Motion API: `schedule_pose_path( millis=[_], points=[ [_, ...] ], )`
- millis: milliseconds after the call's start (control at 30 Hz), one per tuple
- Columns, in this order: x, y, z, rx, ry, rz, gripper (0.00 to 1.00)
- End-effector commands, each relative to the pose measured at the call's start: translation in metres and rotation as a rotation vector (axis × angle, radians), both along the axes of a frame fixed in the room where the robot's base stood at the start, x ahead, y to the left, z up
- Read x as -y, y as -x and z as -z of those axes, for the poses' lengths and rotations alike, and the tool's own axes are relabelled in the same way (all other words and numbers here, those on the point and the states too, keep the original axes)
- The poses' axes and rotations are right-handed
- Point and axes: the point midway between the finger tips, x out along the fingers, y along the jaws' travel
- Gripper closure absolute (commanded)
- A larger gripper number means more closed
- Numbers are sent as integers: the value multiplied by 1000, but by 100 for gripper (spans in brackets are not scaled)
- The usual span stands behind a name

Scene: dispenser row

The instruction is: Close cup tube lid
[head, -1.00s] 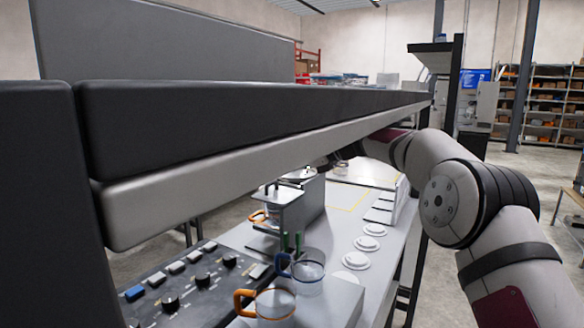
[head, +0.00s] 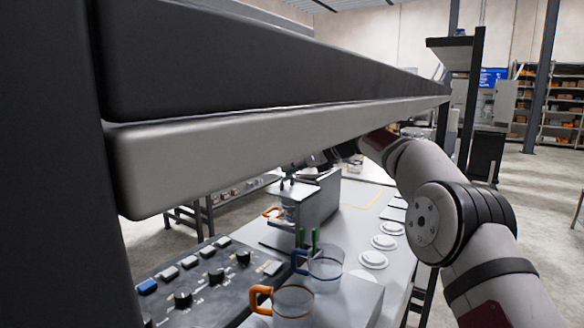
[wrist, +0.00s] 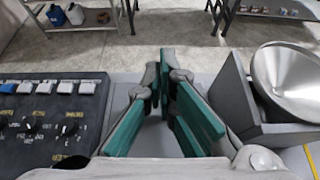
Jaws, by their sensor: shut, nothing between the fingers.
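A grey dispenser stand (head: 318,201) is on the bench in the head view, with a cup with an orange handle (head: 274,212) beside or under it. In the wrist view a round, shiny metal piece (wrist: 291,76) sits on the grey housing (wrist: 246,105) at the right. I cannot tell whether this piece is the tube lid or a funnel. My gripper (wrist: 160,66), with teal finger pads, is shut and empty to the left of the housing, apart from the metal piece. In the head view it is small, dark and partly hidden by the long beam.
The beam (head: 290,150) crosses the head view above the bench. A control panel (head: 205,290) lies at the front left. A cup with an orange handle (head: 292,302) and one with a blue handle (head: 325,270) stand in front. White lids (head: 384,242) lie along the right edge.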

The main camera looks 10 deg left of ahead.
Motion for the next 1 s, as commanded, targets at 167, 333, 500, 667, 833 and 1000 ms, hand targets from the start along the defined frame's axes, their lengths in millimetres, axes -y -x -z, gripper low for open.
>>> schedule_pose_path(
  millis=[167,333,500,667,833,1000],
  points=[
    [-2,0,3,-1,1,-1,100],
    [-2,0,3,-2,0,0,100],
    [-2,0,4,-2,1,0,100],
    [-2,0,3,-3,2,-1,100],
    [-2,-1,-2,-2,0,0,100],
    [-2,-1,-10,0,0,-1,100]
  ],
)
